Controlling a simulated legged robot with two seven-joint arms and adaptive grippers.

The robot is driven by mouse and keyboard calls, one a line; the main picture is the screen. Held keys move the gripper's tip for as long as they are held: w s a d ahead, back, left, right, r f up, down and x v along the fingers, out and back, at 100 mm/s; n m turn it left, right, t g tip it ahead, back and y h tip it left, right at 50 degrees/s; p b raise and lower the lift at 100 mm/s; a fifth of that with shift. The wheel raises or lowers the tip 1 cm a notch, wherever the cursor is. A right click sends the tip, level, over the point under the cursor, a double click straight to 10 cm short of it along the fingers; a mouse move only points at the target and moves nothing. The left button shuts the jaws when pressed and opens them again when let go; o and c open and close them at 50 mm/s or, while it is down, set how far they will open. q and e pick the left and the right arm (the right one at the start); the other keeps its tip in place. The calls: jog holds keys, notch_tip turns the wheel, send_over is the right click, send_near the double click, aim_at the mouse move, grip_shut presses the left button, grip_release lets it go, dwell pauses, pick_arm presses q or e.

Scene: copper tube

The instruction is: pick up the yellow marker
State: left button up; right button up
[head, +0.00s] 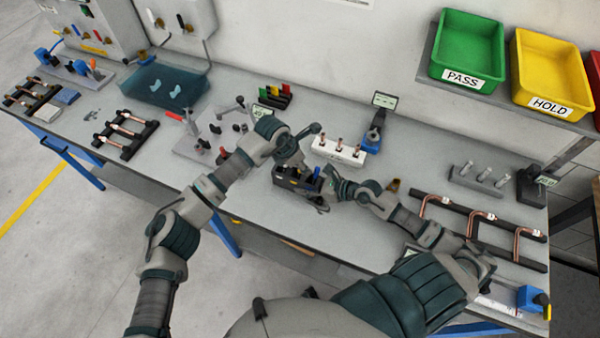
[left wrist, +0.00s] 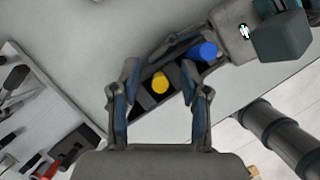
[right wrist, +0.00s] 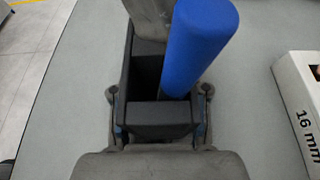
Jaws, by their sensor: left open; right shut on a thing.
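The yellow marker (left wrist: 160,82) stands in a slot of a black holder (left wrist: 148,104), seen end-on from above in the left wrist view. My left gripper (left wrist: 158,88) is open above it, its fingers on either side of the yellow end with no visible grip. A blue marker (left wrist: 208,51) stands at the holder's other end; it shows large in the right wrist view (right wrist: 200,45). My right gripper (right wrist: 158,108) is shut on the near end of the holder, a finger on each side. In the head view the holder (head: 290,183) is partly hidden by both grippers.
A white block with copper fittings (head: 338,152) stands just behind the holder. A grey fixture board (head: 205,135) is to its left. A black rack with copper tubes (head: 480,232) lies at the right. The bench front left of the holder is clear.

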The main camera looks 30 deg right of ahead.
pick_arm(q)
grip_shut()
pick_arm(e)
jog(key=shift+s+f, duration=0.1)
jog(key=shift+f, duration=0.15)
pick_arm(q)
notch_tip(320, 180, up, 10)
pick_arm(e)
jog(key=o, duration=1)
pick_arm(q)
jog(key=shift+w, duration=0.1)
pick_arm(e)
jog(key=o, duration=0.4)
pick_arm(q)
jog(key=shift+w, duration=0.1)
pick_arm(e)
jog(key=shift+r, duration=0.15)
